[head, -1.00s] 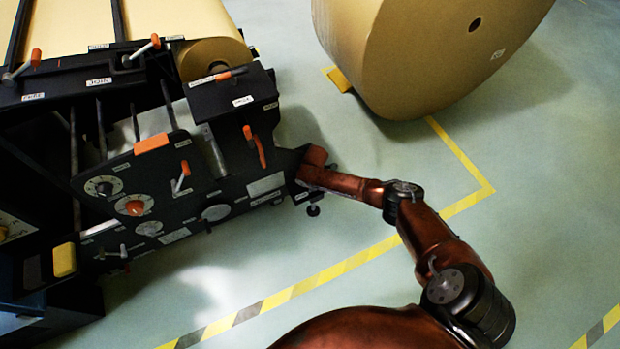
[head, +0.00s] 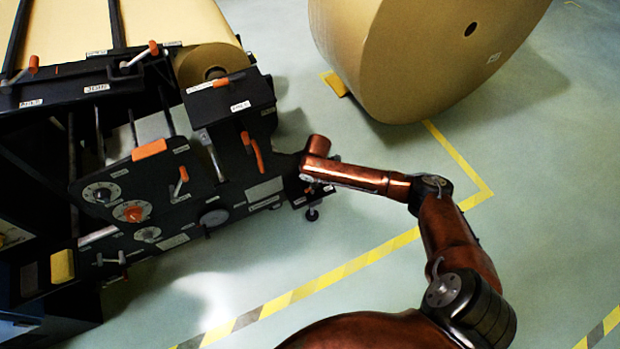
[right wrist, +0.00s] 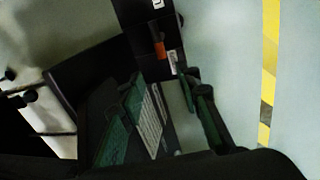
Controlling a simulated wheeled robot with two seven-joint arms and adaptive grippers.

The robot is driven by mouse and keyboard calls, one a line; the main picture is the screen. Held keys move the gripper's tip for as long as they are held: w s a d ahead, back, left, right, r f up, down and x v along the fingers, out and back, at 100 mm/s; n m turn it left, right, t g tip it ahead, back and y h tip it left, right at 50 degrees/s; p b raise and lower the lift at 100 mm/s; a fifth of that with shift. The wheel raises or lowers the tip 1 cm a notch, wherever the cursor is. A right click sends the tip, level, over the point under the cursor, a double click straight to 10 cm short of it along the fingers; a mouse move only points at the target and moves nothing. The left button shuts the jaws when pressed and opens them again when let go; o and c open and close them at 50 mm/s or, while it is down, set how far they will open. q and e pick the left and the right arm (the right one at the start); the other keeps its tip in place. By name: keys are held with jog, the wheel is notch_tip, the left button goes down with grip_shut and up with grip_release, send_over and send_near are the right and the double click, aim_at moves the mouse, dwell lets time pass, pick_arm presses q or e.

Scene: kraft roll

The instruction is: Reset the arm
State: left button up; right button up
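My copper right arm enters the head view from the lower right. Its wrist end (head: 318,146) is by the right end of the dark machine (head: 232,193). In the head view I cannot make out its fingers. In the right wrist view my right gripper (right wrist: 168,108) has its two green-padded fingers spread apart, with nothing clearly held between them. The machine carries several orange-tipped levers, including one on its right front (head: 253,150). An orange handle (right wrist: 157,42) shows beyond the fingers in the right wrist view. My left gripper is out of view.
A large kraft roll (head: 420,60) stands on the floor at the upper right, with a yellow block (head: 336,83) at its left. Another roll (head: 205,58) sits in the machine. Yellow striped tape (head: 340,272) marks the floor. Open floor lies to the right.

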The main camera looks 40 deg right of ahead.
jog(key=shift+s+a+f, duration=0.1)
